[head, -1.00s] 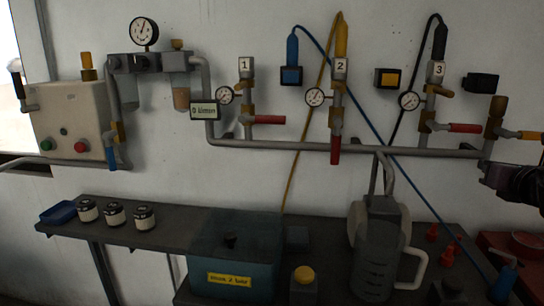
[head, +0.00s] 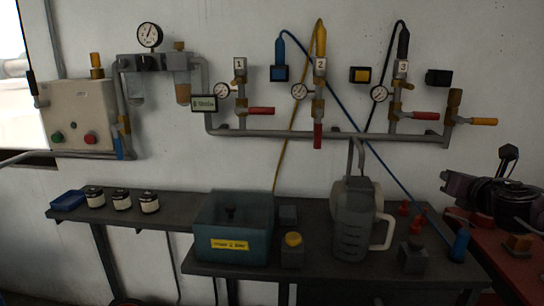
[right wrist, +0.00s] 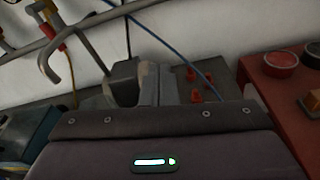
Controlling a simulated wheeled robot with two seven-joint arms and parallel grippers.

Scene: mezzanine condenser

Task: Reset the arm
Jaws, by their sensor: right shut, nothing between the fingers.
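My right arm comes in from the right edge of the head view, over the red surface. Its dark gripper (head: 447,183) is shut and empty, held beyond the right end of the pipe. In the right wrist view the grey fingers (right wrist: 148,85) stand together over the bench, with the gripper body across the bottom. No part of my left gripper shows.
A grey pipe with numbered valves (head: 318,105) runs along the wall. On the dark bench (head: 165,207) stand a teal box (head: 225,250), a clear jug (head: 353,228), a yellow-topped block (head: 292,258) and several jars. A red surface (head: 490,245) is at right.

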